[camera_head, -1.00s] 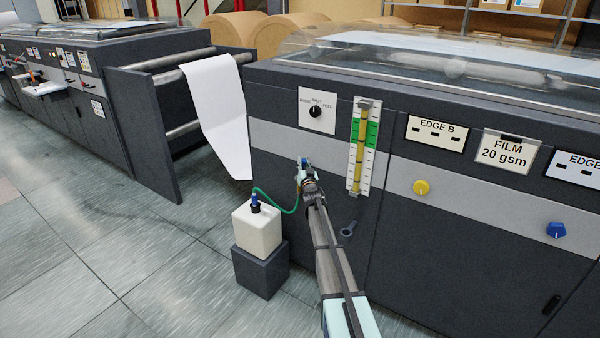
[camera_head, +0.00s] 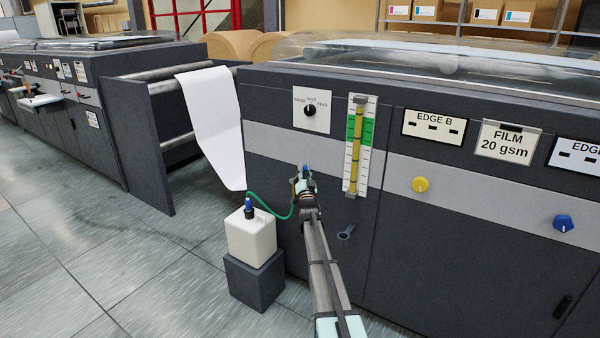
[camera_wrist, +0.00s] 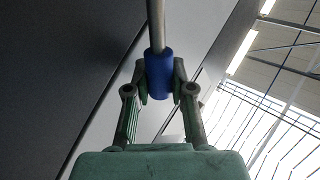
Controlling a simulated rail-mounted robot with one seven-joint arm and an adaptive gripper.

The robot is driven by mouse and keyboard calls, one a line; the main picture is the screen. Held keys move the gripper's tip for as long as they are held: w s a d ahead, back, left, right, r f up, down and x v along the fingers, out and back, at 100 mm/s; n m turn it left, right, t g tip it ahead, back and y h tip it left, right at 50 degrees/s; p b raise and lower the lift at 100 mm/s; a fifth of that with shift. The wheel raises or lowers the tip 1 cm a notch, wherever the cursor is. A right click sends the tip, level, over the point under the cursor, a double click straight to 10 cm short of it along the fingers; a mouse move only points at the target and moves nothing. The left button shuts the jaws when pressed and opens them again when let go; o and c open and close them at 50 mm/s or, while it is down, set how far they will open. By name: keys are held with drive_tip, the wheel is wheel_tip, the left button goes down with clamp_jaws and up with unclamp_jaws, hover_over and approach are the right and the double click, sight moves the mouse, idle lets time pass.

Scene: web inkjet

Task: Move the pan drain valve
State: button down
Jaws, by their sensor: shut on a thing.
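My gripper (camera_wrist: 158,82) is shut on a blue sleeve (camera_wrist: 159,74) around a thin grey rod (camera_wrist: 155,22) in the wrist view. This looks like the handle of the pan drain valve; its body and pivot are hidden. In the head view my gripper (camera_head: 304,176) is at the grey band of the machine front, with a bit of blue (camera_head: 307,169) between its fingers. A green hose (camera_head: 272,212) runs from a white jug (camera_head: 251,238) up toward my gripper. Where its upper end joins is hidden.
The jug stands on a dark block (camera_head: 254,282), left of my arm. A selector dial (camera_head: 310,110) and a yellow-green gauge (camera_head: 356,146) are above and right of my gripper. A dark lever (camera_head: 346,232) is lower right. White web (camera_head: 212,125) hangs at left; the floor there is clear.

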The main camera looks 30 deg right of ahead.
drive_tip(key=shift+w+r, duration=0.1)
drive_tip(key=c, duration=1)
unclamp_jaws()
drive_tip(key=shift+d, duration=0.1)
drive_tip(key=v, duration=1.2)
